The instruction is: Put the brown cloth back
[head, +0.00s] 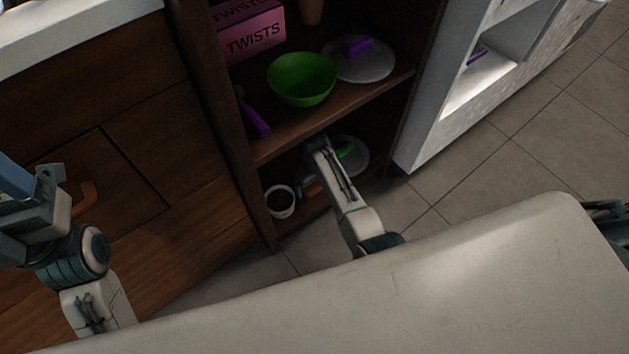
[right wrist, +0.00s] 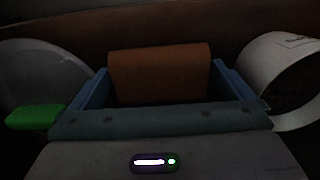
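The brown cloth (right wrist: 160,72) looks like an orange-brown folded block in the right wrist view, on the lower shelf. A small part of the cloth (head: 313,189) also shows in the head view beside my right arm. My right gripper (right wrist: 161,68) reaches into the lower compartment, its blue fingers spread on either side of the cloth. Narrow dark gaps seem to lie between fingers and cloth, so it looks open around it. In the head view this gripper is mostly hidden by its arm and shadow. My left gripper (head: 18,190) is at the left edge, partly cut off.
The lower shelf also holds a white cup (head: 280,201) and a plate (head: 355,164) with a green item (head: 346,150). Above are a green bowl (head: 302,79), a plate (head: 372,66) with a purple item, and a pink TWISTS box (head: 252,36). The shelf board (head: 275,143) is directly above my arm.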

